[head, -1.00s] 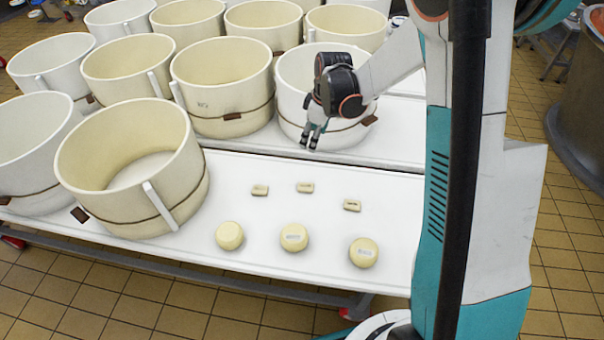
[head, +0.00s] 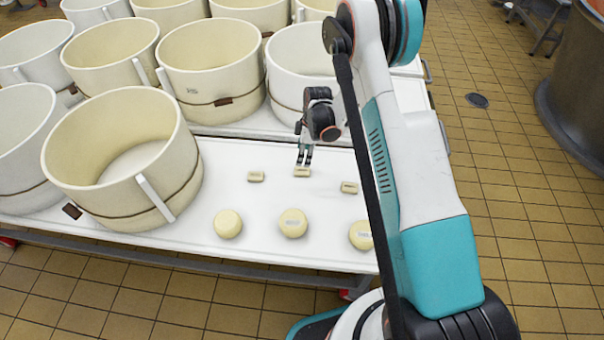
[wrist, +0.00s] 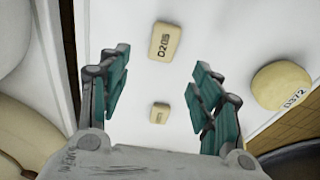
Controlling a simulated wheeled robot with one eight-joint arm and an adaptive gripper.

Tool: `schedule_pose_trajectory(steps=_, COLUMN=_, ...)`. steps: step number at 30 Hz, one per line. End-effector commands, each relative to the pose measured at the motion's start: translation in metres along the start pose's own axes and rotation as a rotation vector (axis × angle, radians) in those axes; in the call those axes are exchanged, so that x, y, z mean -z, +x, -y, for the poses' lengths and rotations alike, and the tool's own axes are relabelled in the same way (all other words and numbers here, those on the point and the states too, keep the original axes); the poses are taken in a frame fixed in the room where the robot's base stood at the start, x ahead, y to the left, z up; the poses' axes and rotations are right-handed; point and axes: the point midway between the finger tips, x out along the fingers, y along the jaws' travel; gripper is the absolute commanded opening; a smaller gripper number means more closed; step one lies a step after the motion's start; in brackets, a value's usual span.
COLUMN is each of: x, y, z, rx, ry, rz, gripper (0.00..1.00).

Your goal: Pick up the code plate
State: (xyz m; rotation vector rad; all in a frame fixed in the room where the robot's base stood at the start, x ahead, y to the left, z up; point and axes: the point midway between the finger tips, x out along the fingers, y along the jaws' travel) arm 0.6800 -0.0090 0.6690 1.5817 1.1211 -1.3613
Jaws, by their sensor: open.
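Three small cream plates lie in a loose row on the white table: a left one (head: 256,176), a middle one (head: 302,173) and a right one (head: 349,187). My gripper (head: 304,160) points down over the middle plate, its fingertips close to it; I cannot tell if they touch. In the wrist view my gripper (wrist: 162,88) has its fingers spread with nothing held. That view shows a plate marked "D2" and more (wrist: 165,42) beyond the fingertips and a smaller-looking plate (wrist: 159,113) between the fingers. Which task plate is meant is not clear.
Round cream cheeses (head: 293,223) with labels lie in front of the plates; one marked "D372" (wrist: 282,88) shows in the wrist view. A large cream vat (head: 125,160) stands left, and several more stand behind (head: 210,75). The table (head: 240,200) is clear between plates and cheeses.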

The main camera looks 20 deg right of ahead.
Motion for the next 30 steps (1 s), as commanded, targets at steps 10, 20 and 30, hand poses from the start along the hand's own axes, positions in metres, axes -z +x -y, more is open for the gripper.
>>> schedule_pose_trajectory(steps=10, x=0.0, y=0.035, z=0.001, rx=0.0, ry=0.0, rz=0.0, gripper=0.58)
schedule_pose_trajectory(steps=20, x=-0.01, y=0.073, z=0.004, rx=0.0, ry=0.001, rz=0.0, gripper=0.58)
schedule_pose_trajectory(steps=30, x=-0.009, y=0.086, z=0.004, rx=0.0, ry=0.001, rz=0.0, gripper=0.58)
